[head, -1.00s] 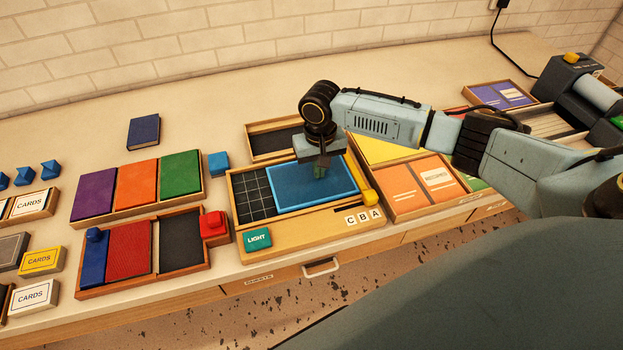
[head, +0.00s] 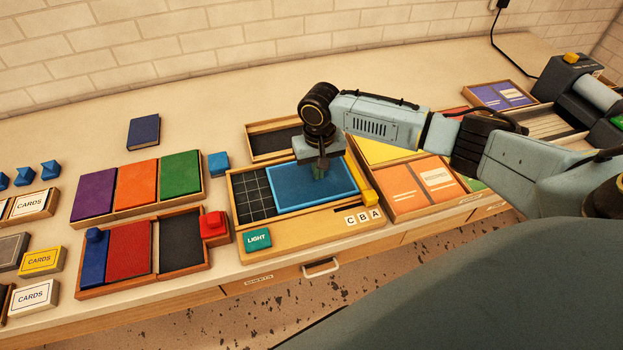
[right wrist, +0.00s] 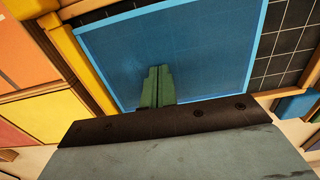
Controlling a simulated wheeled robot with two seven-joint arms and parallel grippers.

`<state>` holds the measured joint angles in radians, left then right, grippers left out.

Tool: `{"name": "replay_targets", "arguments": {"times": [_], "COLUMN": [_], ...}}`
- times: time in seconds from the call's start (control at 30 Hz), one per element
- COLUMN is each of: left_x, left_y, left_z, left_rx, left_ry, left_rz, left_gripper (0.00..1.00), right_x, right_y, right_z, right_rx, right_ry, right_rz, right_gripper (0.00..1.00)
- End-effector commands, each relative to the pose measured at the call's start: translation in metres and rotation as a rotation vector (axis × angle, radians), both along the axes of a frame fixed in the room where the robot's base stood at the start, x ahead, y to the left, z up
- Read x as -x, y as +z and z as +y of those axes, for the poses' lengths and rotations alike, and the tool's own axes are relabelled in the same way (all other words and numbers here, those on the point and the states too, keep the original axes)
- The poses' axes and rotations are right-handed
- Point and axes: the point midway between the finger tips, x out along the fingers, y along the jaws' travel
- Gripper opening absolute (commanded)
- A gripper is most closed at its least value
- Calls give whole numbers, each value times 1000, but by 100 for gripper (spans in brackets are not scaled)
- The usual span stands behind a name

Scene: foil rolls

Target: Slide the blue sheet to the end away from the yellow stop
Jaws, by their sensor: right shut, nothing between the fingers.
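The blue sheet (head: 302,193) lies in a wooden tray at the right end, next to the yellow stop (head: 369,197). A dark gridded strip of the tray (head: 254,196) is bare to the sheet's left. My right gripper (head: 320,172) is shut and empty, fingers pointing down over the right part of the sheet. In the right wrist view its green fingertips (right wrist: 156,80) appear against the blue sheet (right wrist: 190,45); I cannot tell whether they touch it. The yellow stop also shows in the right wrist view (right wrist: 88,50). My left gripper is not in view.
A red block (head: 213,225) and a small blue block (head: 218,164) stand left of the tray. A teal LIGHT tile (head: 257,239) and letter tiles (head: 363,216) sit on its front ledge. A tray of orange and yellow cards (head: 417,178) adjoins on the right.

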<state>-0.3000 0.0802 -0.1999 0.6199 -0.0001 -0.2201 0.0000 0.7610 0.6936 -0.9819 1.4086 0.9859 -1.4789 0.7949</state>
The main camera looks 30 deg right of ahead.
Motion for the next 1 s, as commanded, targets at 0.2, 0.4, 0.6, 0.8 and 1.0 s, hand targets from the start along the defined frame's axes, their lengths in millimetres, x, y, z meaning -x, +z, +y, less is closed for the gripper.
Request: {"name": "replay_targets", "arguments": {"times": [0.2,0.4,0.6,0.8,1.0], "left_x": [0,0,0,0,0], "left_y": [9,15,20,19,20], "left_z": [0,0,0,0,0], "left_rx": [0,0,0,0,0], "left_ry": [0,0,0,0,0], "left_rz": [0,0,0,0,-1], "left_gripper": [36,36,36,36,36], "right_x": [-2,-4,-6,-6,-7], "right_y": [2,2,2,1,1], "right_z": [10,20,28,28,29], "right_rx": [-1,-1,-1,0,-1], "right_ry": [1,1,1,0,0], "right_rz": [1,1,1,1,1], "right_gripper": [0,0,0,0,0]}}
